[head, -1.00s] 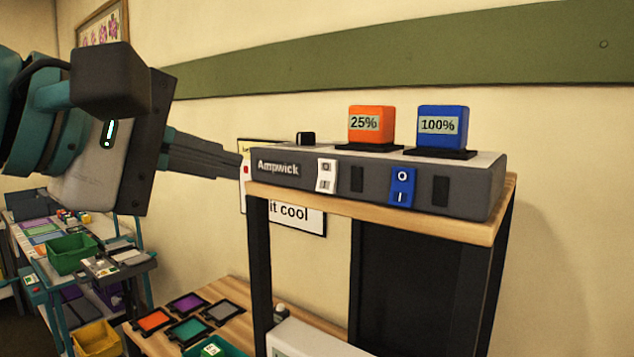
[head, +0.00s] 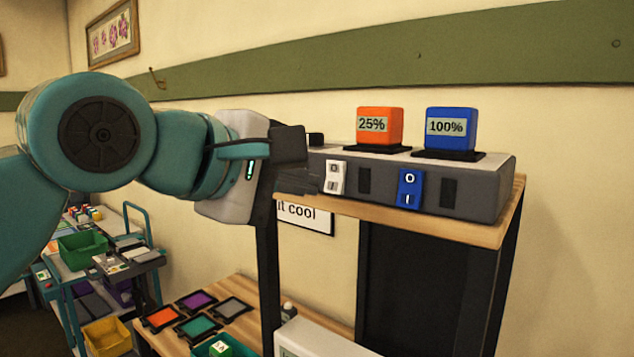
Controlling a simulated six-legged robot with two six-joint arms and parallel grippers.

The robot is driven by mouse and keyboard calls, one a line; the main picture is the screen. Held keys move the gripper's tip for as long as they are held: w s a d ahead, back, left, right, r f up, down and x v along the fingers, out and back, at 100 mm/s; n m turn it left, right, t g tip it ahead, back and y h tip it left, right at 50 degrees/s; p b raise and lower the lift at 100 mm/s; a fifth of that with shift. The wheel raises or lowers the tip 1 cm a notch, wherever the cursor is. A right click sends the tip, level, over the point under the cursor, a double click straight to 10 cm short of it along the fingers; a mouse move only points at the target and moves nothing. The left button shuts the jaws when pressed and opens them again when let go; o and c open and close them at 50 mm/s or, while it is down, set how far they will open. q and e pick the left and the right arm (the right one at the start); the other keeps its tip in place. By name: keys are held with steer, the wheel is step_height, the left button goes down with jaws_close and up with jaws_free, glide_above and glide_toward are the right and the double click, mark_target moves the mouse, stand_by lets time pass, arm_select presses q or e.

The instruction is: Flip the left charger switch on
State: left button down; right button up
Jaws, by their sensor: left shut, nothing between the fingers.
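The grey charger (head: 484,189) sits on a wooden shelf. Its left switch (head: 335,177) is a white rocker, and its right switch (head: 410,188) is a blue rocker marked O and I. An orange battery (head: 379,126) reading 25% and a blue battery (head: 451,128) reading 100% stand on top. My left gripper (head: 316,181) is shut and empty, its fingertips just left of the white switch. I cannot tell whether they touch it. The gripper and arm hide the charger's left end. My right gripper is not in view.
The wooden shelf (head: 455,229) stands on dark posts. A lower table holds several coloured tiles and a white device (head: 318,340). A cart with a green bin (head: 82,246) and a yellow bin (head: 108,336) stands at left. A sign hangs behind the post.

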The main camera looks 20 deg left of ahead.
mark_target(331, 190)
arm_select(q)
steer(key=x, duration=0.2)
steer(key=shift+w+d, duration=0.2)
steer(key=shift+w, duration=0.05)
steer(key=shift+w+f, duration=0.3)
steer(key=shift+w, duration=0.25)
steer(key=shift+d, duration=0.15)
steer(key=shift+w+f+t+b, duration=0.15)
steer(key=shift+f+t+b, duration=0.15)
steer(key=shift+f+b, duration=0.4)
steer(key=shift+r, duration=0.55)
